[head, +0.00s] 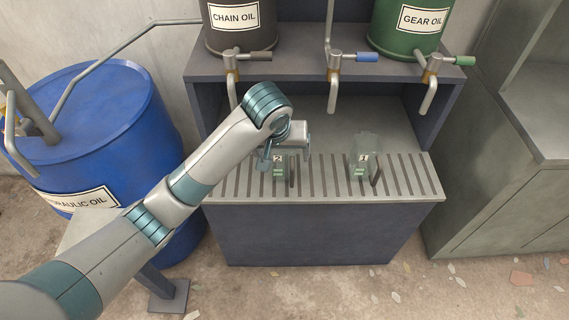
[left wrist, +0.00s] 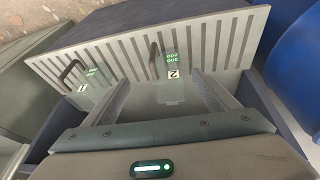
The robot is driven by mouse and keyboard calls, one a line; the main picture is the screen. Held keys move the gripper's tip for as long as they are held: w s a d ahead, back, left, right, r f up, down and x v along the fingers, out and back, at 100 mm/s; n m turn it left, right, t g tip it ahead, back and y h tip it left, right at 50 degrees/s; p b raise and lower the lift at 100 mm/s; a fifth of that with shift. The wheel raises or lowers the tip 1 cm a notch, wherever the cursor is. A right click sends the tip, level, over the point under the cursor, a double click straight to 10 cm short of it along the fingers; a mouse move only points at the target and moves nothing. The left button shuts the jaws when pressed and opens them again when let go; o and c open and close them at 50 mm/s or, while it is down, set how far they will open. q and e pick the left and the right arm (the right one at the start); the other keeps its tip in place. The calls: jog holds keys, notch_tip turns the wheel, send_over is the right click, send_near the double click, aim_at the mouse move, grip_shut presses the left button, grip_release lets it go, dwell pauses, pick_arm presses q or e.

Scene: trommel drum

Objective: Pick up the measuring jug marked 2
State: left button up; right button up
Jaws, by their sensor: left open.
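The clear measuring jug marked 2 (head: 279,172) stands on the slatted grate, its upper part partly hidden by my left gripper (head: 286,150). Its label and green scale marks also show in the left wrist view, where jug 2 (left wrist: 171,78) appears between my two fingers. My left gripper (left wrist: 163,88) is open and empty, close to the jug. I cannot tell whether a finger touches it. The clear measuring jug marked 1 (head: 363,168) stands on the grate to the right, and it also shows at the left of the wrist view (left wrist: 84,87). My right gripper is not in view.
The slatted grate (head: 326,187) tops a dark cabinet under taps. Chain oil (head: 236,35) and gear oil (head: 412,30) drums sit on the shelf above. A blue hydraulic oil barrel (head: 95,125) stands left; a grey cabinet (head: 500,150) stands right. The grate between the jugs is clear.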

pick_arm(q)
jog(key=shift+n+y, duration=0.4)
jog(key=shift+y, duration=0.2)
jog(key=w+r, duration=0.1)
jog(key=r, duration=0.1)
jog(key=w+r, duration=0.2)
jog(key=shift+w+a+r, duration=0.15)
jog(key=shift+r, duration=0.1)
jog(key=p, duration=0.2)
send_over(283, 165)
jog(key=w, duration=0.1)
notch_tip(283, 165, down, 11)
jog(key=shift+w+a+f, duration=0.15)
jog(key=shift+w, duration=0.05)
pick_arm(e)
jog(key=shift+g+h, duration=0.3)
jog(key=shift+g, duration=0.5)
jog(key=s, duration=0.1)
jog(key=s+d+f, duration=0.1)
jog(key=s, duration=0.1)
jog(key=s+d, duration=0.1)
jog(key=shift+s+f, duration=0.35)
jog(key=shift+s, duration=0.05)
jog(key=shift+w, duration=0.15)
